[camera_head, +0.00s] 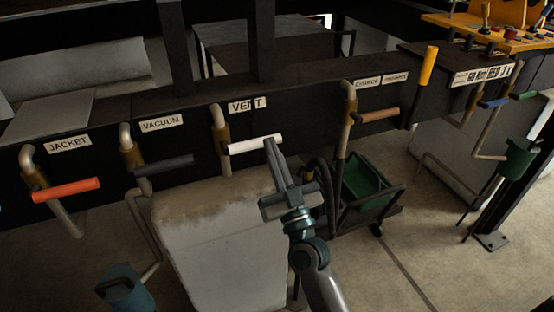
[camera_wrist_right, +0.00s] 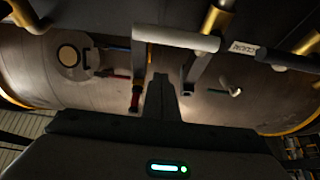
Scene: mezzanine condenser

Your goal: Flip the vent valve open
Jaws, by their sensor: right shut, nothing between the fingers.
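The vent valve has a white lever handle (camera_head: 254,145) on a brass body (camera_head: 221,135), below the VENT label (camera_head: 247,104). The handle points right, close to horizontal. My right gripper (camera_head: 270,146) is shut and empty, its fingertips at the right end of the white handle; I cannot tell whether they touch it. In the right wrist view the white handle (camera_wrist_right: 176,38) lies across the top, beyond the dark gripper fingers (camera_wrist_right: 160,82). My left gripper is not in view.
An orange JACKET handle (camera_head: 66,190) and a dark VACUUM handle (camera_head: 164,166) stick out to the left. A tan handle (camera_head: 381,115) and an upright yellow handle (camera_head: 428,66) are to the right. A green-bin cart (camera_head: 370,188) stands on the floor below.

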